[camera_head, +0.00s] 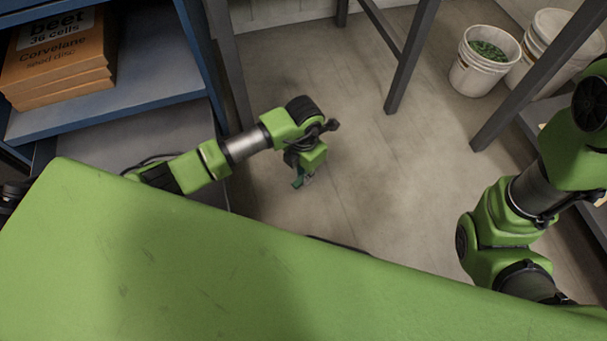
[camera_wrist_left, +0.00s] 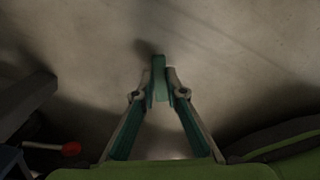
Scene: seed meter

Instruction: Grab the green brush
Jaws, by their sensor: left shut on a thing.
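My left gripper (camera_head: 304,181) hangs over the bare floor in the head view. In the left wrist view its two fingers (camera_wrist_left: 158,92) close in on the green brush (camera_wrist_left: 159,72), which shows as a narrow green piece between the fingertips. Its sides touch the fingers, and its top end sticks out past them. In the head view the brush is too small to tell apart from the green finger pads. My right arm is at the right of the head view; its gripper does not show.
A blue shelf (camera_head: 110,112) with orange-brown boxes (camera_head: 65,60) stands at the upper left. White buckets (camera_head: 478,72), one with green contents, stand at the upper right near dark table legs (camera_head: 413,60). A red-tipped object (camera_wrist_left: 70,148) is at lower left in the wrist view. The middle floor is clear.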

